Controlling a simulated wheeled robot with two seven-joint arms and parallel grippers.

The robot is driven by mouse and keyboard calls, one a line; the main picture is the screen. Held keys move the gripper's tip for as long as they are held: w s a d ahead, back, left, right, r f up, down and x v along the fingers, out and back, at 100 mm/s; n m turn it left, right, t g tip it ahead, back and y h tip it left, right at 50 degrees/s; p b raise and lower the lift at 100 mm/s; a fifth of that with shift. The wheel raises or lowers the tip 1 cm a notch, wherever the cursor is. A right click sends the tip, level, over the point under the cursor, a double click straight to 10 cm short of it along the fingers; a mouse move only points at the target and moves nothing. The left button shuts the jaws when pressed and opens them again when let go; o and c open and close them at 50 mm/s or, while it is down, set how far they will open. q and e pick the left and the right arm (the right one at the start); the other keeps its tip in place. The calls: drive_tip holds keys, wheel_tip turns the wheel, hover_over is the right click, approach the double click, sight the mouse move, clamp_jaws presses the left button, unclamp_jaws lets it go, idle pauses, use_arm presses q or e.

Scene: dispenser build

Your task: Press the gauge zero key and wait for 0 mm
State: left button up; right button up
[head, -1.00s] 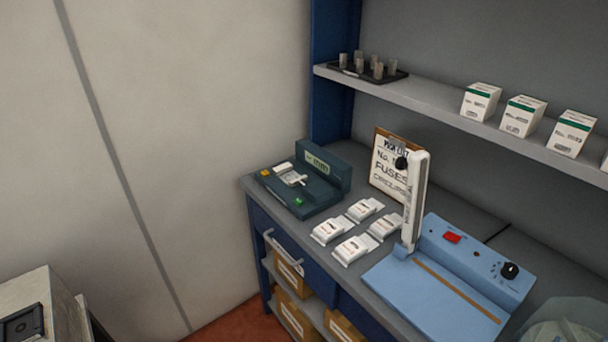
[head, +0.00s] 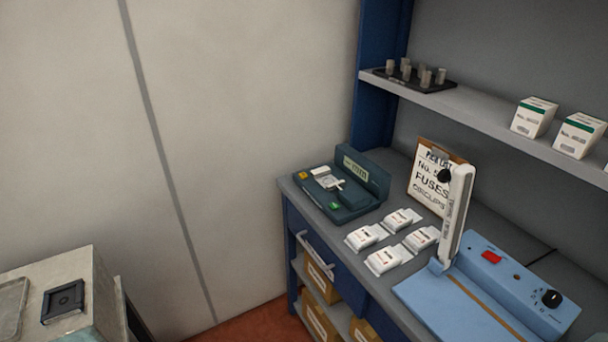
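The gauge (head: 345,190) is a dark green unit at the left end of the workbench. Its raised back part carries a small display (head: 356,169); the digits are too small to read surely. A yellow key (head: 303,175) sits at its left corner and a green key (head: 335,206) at its front edge. Which one is the zero key I cannot read. A pale metal measuring part (head: 328,179) lies between them. Neither of my grippers shows in the head view.
Several white packets (head: 386,259) lie right of the gauge. A blue sealer (head: 480,285) with a raised white arm stands further right. A clipboard (head: 435,182) leans behind. A shelf (head: 480,120) overhangs the back. A grey cabinet (head: 60,270) stands at lower left.

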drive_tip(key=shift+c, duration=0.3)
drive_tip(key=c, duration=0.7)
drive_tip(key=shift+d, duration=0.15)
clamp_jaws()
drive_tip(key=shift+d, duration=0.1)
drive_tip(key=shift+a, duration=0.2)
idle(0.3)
